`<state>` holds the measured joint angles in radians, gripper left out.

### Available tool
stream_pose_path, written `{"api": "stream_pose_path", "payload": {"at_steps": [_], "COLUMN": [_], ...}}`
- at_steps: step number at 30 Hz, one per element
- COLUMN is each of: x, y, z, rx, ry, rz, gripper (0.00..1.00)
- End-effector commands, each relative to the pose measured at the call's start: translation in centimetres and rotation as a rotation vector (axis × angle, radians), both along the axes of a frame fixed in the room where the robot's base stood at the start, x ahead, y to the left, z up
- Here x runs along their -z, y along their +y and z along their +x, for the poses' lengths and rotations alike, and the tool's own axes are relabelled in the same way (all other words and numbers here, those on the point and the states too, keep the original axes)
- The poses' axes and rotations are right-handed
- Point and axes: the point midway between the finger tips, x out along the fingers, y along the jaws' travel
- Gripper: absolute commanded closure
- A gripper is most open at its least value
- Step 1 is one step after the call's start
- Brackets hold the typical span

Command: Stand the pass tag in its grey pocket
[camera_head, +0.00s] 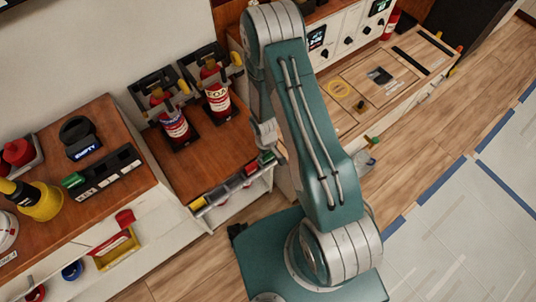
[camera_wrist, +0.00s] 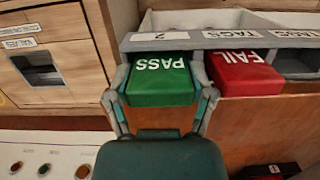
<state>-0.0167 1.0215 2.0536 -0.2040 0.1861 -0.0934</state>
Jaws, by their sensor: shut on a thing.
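The green pass tag (camera_wrist: 160,82), with white PASS lettering upside down, lies between the two fingers of my gripper (camera_wrist: 160,74) in the wrist view. The fingers press on its left and right sides. The tag is at the front of a tag rack (camera_wrist: 172,36), beside a red FAIL tag (camera_wrist: 243,73). I cannot tell whether the pass tag still rests in the rack. In the head view the rack (camera_head: 225,192) is on the front of the middle cabinet, and my arm hides most of the gripper. I cannot single out the grey pocket with certainty.
A dark slotted holder (camera_head: 105,172) with a green piece at one end stands on the left cabinet top. Two red extinguishers (camera_head: 215,92) (camera_head: 171,122) stand behind the rack. A wooden panel with a dark recess (camera_wrist: 38,68) is left of my gripper.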

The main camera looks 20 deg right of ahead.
Motion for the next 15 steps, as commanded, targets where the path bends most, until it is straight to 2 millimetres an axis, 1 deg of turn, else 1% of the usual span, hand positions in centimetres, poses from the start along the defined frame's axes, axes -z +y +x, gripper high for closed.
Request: {"api": "stream_pose_path", "payload": {"at_steps": [7,8,9,10,15], "x": [0.58,0.60,0.57,0.56,0.56], "y": [0.00,0.00,0.00,0.00,0.00], "z": [-0.05,-0.03,-0.03,-0.03,-0.04], "rx": [-0.001,-0.001,-0.001,-0.001,-0.001], "ry": [0.001,0.001,0.001,0.001,0.001], "rz": [0.000,0.000,0.000,0.000,0.000], "gripper": [0.62,0.26,0.08,0.00,0.00]}}
